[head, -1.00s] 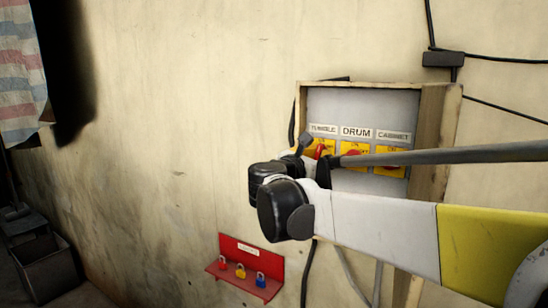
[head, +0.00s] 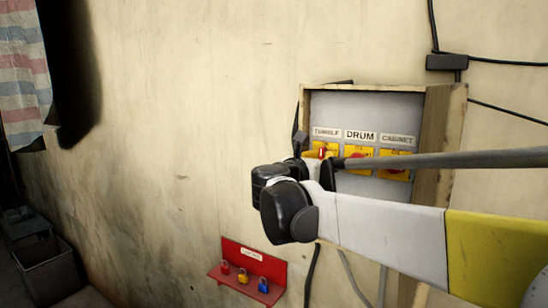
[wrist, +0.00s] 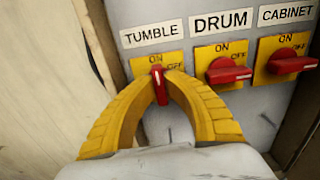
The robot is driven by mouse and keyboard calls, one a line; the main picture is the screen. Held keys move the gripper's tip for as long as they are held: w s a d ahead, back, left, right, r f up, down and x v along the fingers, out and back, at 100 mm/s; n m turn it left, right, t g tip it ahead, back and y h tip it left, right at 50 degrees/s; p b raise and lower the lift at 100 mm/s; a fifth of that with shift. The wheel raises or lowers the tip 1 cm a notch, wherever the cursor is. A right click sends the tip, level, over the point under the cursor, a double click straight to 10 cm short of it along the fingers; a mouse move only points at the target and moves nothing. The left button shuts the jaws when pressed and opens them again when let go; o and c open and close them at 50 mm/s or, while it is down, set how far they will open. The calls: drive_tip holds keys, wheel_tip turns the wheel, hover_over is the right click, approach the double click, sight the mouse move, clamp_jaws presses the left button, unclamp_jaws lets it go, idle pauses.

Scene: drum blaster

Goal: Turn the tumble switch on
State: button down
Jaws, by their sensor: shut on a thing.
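The tumble switch is a red handle on a yellow plate under the TUMBLE label, at the left of the row in the wrist view (wrist: 160,87). Its handle stands upright, with its white mark at the top end towards ON. My gripper (wrist: 162,76) has its two yellow fingers closed around the handle from both sides. In the head view the red handle (head: 321,152) shows just beyond my gripper (head: 316,161), and my wrist hides much of the switch's surroundings.
The drum switch (wrist: 229,74) and cabinet switch (wrist: 293,66) sit to the right, their red handles lying sideways towards OFF. The box's wooden frame (head: 438,150) borders the panel. A red padlock rack (head: 254,252) hangs on the wall below.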

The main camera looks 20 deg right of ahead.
drive_tip(key=c, duration=1.5)
unclamp_jaws()
drive_tip(key=shift+r, duration=0.1)
drive_tip(key=shift+o, duration=0.2)
drive_tip(key=shift+d, duration=0.1)
drive_tip(key=v, duration=1.2)
